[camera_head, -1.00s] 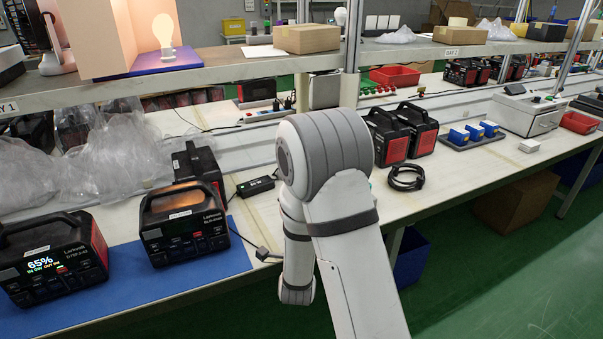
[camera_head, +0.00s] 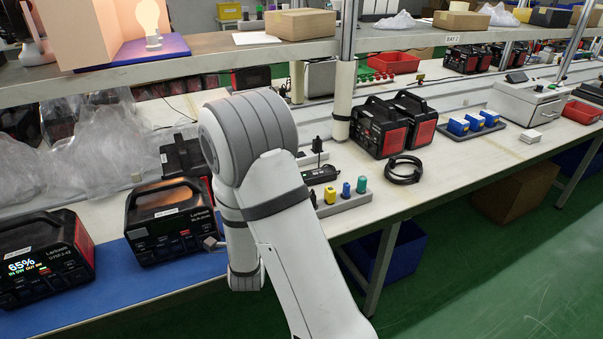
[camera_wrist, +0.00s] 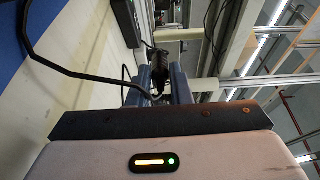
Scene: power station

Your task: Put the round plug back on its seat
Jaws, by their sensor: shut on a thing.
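My gripper (camera_wrist: 160,88) shows in the wrist view with its two blue fingers close together. It is shut on a dark plug (camera_wrist: 157,75), partly hidden between the fingers. A black cable (camera_wrist: 70,72) loops near it on the left. In the head view my arm hides most of the gripper; a small grey piece (camera_head: 212,243) shows beside my wrist, in front of a black power station (camera_head: 168,222). A grey holder (camera_head: 345,204) with several yellow, blue and green pieces stands right of my arm. I cannot tell which place is the plug's seat.
Another power station (camera_head: 45,258) reads 65% at the left on the blue mat (camera_head: 120,292). A black adapter (camera_head: 320,174), two more stations (camera_head: 390,125) and a coiled cable (camera_head: 403,170) lie to the right. A shelf (camera_head: 200,58) and its post (camera_head: 344,95) stand above the bench.

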